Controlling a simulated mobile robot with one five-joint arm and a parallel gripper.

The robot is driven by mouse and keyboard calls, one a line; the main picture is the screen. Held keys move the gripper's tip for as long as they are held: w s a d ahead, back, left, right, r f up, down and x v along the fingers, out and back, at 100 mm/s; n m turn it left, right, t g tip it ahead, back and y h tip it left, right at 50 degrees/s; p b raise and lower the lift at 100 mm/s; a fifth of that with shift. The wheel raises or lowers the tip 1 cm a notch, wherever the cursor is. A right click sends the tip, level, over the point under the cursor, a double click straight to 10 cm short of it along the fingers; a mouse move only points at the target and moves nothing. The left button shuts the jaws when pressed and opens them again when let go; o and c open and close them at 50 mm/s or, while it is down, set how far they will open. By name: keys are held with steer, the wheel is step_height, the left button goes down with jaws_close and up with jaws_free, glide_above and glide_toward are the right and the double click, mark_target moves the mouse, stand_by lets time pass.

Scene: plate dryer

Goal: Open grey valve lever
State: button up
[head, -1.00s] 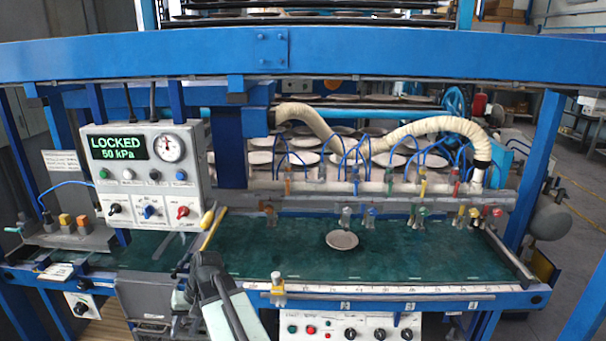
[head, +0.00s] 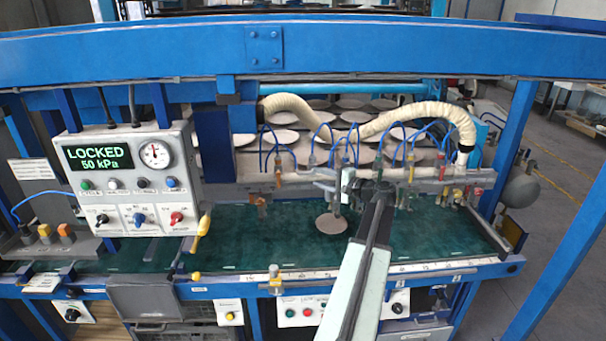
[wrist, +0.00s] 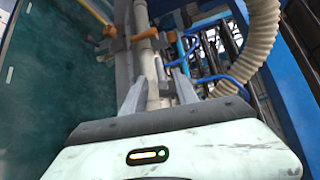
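The white manifold pipe (head: 296,182) runs along the dryer with several coloured valves on it. A small grey fitting (head: 312,161) stands on the pipe just left of my gripper; I cannot tell whether it is the grey lever. My gripper (head: 338,183) is at the pipe, above the green bed. In the wrist view my gripper (wrist: 158,76) has its two grey fingers apart, with the pale pipe (wrist: 149,60) showing between and beyond them. An orange valve (wrist: 116,45) is ahead and left. No grey lever is clearly held. My arm hides part of the valve row.
The control box (head: 130,180) at left shows LOCKED, 50 kPa. A round plate (head: 331,224) lies on the green bed (head: 270,248). A ribbed hose (head: 440,112), blue tubes and a blue beam (head: 150,55) crowd the space around the pipe.

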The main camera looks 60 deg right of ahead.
mark_target(304, 174)
steer(key=x, duration=0.6)
steer(key=shift+w+f+b, duration=0.1)
steer(key=shift+w+b, duration=0.2)
steer(key=shift+b, duration=0.05)
steer(key=shift+a, duration=0.1)
jaws_close()
